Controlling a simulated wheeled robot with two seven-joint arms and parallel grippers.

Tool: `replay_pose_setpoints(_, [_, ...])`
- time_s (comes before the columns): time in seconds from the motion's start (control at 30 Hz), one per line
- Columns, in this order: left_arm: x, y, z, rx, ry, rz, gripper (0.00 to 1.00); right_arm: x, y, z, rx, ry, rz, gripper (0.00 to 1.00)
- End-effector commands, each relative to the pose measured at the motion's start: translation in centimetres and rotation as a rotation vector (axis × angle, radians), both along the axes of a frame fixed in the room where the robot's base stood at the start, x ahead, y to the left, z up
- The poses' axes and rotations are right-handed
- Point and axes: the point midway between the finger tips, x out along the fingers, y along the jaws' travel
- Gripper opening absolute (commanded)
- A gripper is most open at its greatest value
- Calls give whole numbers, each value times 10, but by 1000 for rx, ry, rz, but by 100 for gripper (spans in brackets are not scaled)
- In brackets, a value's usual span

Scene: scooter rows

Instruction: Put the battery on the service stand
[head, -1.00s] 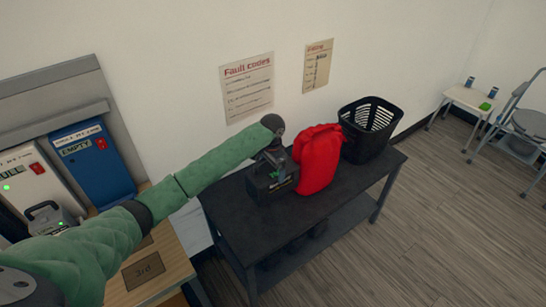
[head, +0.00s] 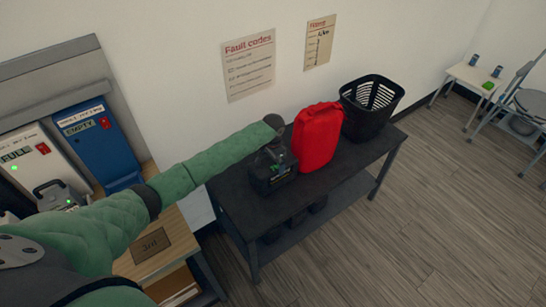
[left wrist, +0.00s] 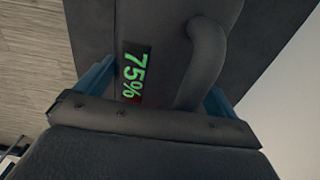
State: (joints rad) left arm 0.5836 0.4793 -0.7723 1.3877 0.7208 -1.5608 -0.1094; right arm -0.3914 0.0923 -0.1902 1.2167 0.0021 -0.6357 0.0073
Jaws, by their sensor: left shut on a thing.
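The battery (head: 272,176) is a dark block with a handle, over the left part of a black two-level table (head: 310,190), likely the service stand. My left gripper (head: 273,154) reaches in from the left and is shut on the battery's top. In the left wrist view the battery (left wrist: 165,40) fills the middle, with a green "75%" display and a curved handle. Blue fingers of my left gripper (left wrist: 155,95) show on both sides. I cannot tell whether the battery's base touches the tabletop. My right gripper is not in view.
A red bag (head: 317,137) stands close right of the battery, with a black basket (head: 371,105) beyond. Dark objects (head: 275,234) sit on the lower shelf. At left are a wooden bench (head: 150,245), another battery (head: 54,194) and a blue "EMPTY" unit (head: 97,140).

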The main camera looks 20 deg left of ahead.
Motion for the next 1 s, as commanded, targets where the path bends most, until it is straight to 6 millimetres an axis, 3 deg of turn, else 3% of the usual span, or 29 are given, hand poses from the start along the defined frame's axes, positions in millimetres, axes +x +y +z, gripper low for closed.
replay_pose_setpoints(0.33, [2,-1,1,-2,-4,0,24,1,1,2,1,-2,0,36])
replay_pose_setpoints(0.37, [0,0,-2,-1,-1,0,100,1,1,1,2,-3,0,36])
replay_pose_setpoints(0.73, [1,0,5,-1,-1,-1,100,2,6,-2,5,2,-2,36])
replay_pose_setpoints(1.0, [2,0,49,-2,-4,-1,100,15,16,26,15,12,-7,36])
